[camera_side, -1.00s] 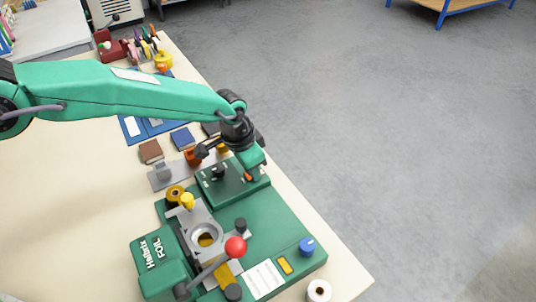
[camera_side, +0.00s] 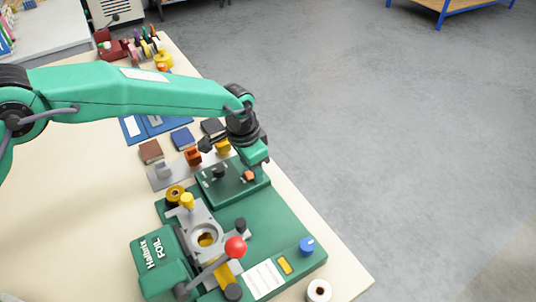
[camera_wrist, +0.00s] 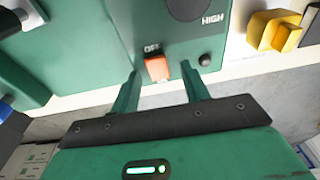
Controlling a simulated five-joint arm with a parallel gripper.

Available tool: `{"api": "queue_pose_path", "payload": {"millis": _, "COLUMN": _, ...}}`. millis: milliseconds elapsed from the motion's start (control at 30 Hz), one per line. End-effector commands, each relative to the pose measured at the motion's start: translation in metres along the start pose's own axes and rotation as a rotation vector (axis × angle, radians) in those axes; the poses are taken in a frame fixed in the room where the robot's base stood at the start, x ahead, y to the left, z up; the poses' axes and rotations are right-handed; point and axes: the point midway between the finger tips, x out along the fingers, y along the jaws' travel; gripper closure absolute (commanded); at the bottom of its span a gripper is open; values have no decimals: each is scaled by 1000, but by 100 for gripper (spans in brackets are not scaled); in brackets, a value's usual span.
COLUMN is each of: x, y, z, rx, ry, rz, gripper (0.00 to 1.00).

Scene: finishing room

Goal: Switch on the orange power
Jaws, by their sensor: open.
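The orange power switch (camera_wrist: 157,68) is a small rocker on the green machine's panel (camera_wrist: 110,30), with the word OFF printed beside it in the wrist view. It also shows as a small orange spot in the side view (camera_side: 249,176). My gripper (camera_wrist: 161,78) is open and empty. Its two green fingers point at the panel, one on each side of the switch in the wrist view. Whether they touch the panel cannot be told. In the side view my gripper (camera_side: 256,165) hangs just above the switch end of the machine.
A small dark button (camera_wrist: 205,60) sits right of the switch. The foil press has a red ball lever (camera_side: 235,246) and a blue knob (camera_side: 306,245). Orange (camera_side: 193,156) and yellow (camera_side: 223,146) blocks stand on a grey rack behind. Open floor lies right of the table.

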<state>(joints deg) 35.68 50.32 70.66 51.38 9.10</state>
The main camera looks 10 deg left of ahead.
Motion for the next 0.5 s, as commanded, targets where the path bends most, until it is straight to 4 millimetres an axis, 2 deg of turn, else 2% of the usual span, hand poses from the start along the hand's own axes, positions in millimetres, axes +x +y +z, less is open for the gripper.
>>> {"api": "queue_pose_path", "payload": {"millis": 267, "x": -12, "y": 1, "z": 0, "rx": 2, "ry": 1, "rz": 0, "gripper": 55}}
{"api": "queue_pose_path", "payload": {"millis": 500, "x": -40, "y": 0, "z": 0, "rx": 1, "ry": 1, "rz": 0, "gripper": 55}}
